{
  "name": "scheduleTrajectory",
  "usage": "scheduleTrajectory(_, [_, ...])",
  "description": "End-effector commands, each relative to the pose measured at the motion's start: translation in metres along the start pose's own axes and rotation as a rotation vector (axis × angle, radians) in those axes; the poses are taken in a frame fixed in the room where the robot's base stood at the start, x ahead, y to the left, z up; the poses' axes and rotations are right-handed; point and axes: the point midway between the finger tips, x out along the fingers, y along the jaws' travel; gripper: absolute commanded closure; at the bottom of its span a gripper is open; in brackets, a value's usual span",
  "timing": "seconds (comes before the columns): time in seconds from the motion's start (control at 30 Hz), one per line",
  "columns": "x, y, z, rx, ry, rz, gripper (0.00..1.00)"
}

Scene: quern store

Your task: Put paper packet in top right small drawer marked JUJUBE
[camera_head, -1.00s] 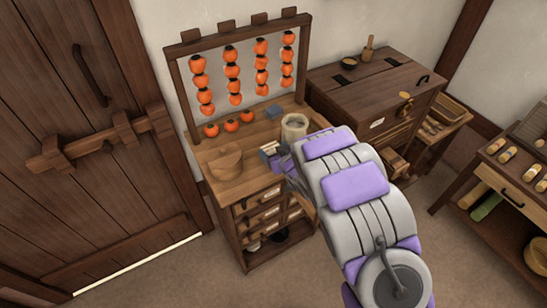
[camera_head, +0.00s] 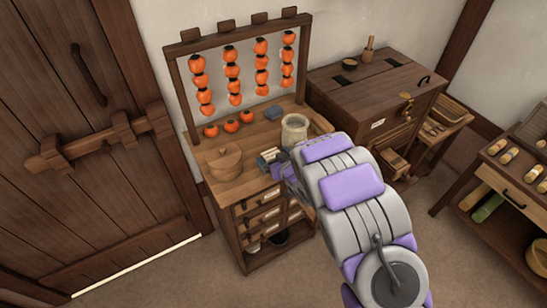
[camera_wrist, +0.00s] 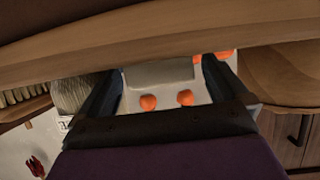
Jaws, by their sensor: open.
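My gripper (camera_head: 267,158) is open just above the front of the wooden counter, between a pale jar and a round wooden box. In the wrist view a plain grey-beige block (camera_wrist: 160,73), perhaps the paper packet, shows between the open fingers; I cannot tell whether it touches them. A small blue-grey block (camera_head: 273,112) lies farther back on the counter. The small drawers (camera_head: 260,201) are in the counter's front. They seem closed, with pale labels too small to read. My arm partly hides the right-hand column, where the top right drawer is.
The jar (camera_head: 294,128) stands right of my gripper, the round wooden box (camera_head: 224,163) to its left. Persimmons (camera_head: 231,126) lie behind, below hanging strings on a wooden frame (camera_head: 181,97). A dark chest (camera_head: 372,85) stands right of the counter. Floor in front is free.

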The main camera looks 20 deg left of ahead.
Motion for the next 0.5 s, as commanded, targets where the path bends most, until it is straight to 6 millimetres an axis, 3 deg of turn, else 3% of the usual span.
scheduleTrajectory(0.17, [-0.015, 0.001, -0.001, -0.001, -0.002, 0.001, 0.0])
scheduleTrajectory(0.5, [-0.075, 0.001, -0.002, 0.0, 0.0, 0.001, 0.0])
